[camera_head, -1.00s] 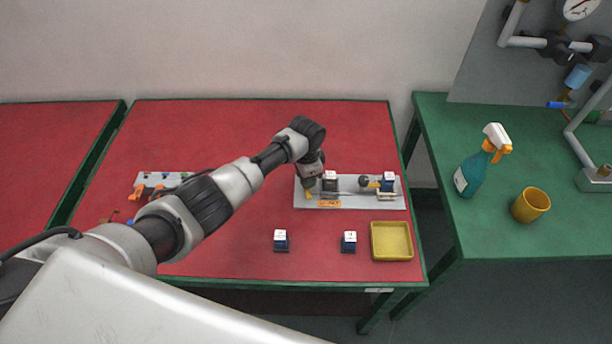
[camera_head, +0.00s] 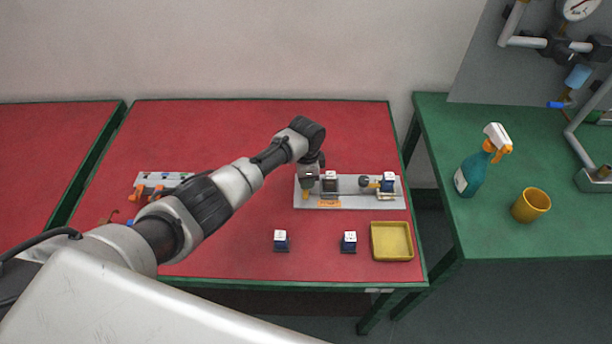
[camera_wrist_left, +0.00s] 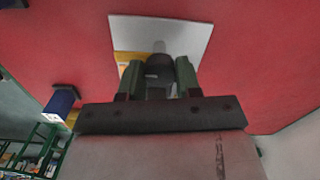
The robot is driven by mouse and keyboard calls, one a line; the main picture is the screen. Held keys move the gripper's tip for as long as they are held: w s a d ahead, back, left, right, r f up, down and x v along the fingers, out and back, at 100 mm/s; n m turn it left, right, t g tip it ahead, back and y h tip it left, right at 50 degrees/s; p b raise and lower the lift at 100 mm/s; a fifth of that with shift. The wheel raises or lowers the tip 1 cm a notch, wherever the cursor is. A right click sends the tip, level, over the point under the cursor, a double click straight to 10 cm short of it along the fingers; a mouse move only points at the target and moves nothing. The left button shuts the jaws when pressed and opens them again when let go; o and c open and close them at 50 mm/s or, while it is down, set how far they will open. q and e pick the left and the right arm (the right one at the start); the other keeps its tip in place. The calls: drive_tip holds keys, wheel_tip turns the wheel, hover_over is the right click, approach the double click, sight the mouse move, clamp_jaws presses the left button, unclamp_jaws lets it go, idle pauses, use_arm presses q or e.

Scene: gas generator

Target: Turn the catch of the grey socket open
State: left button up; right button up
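A grey board (camera_head: 370,201) lies on the red table and carries the fittings. My left gripper (camera_head: 308,184) is low over the board's left end, pointing down. A small orange-yellow piece (camera_head: 306,195) shows just below it. In the left wrist view my gripper's two green fingers (camera_wrist_left: 159,78) stand apart, with a dark rounded part (camera_wrist_left: 160,66) between them. I cannot tell whether they touch it. A yellow-orange piece (camera_wrist_left: 124,69) shows beside the left finger. The grey socket and its catch are not clearly made out; the gripper covers that end. My right gripper is out of view.
A dark block (camera_head: 330,182) and a blue block (camera_head: 389,182) stand on the board. Two white-topped blocks (camera_head: 281,241), (camera_head: 349,242) and a yellow tray (camera_head: 391,257) are in front. A board with orange parts (camera_head: 150,180) lies left. A spray bottle (camera_head: 474,172) and cup (camera_head: 531,206) stand right.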

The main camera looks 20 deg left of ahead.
use_arm(q)
drive_tip(key=o, duration=0.4)
wheel_tip(320, 180, up, 11)
drive_tip(key=shift+f+b, duration=0.1)
drive_tip(key=shift+b, duration=0.2)
idle(0.6)
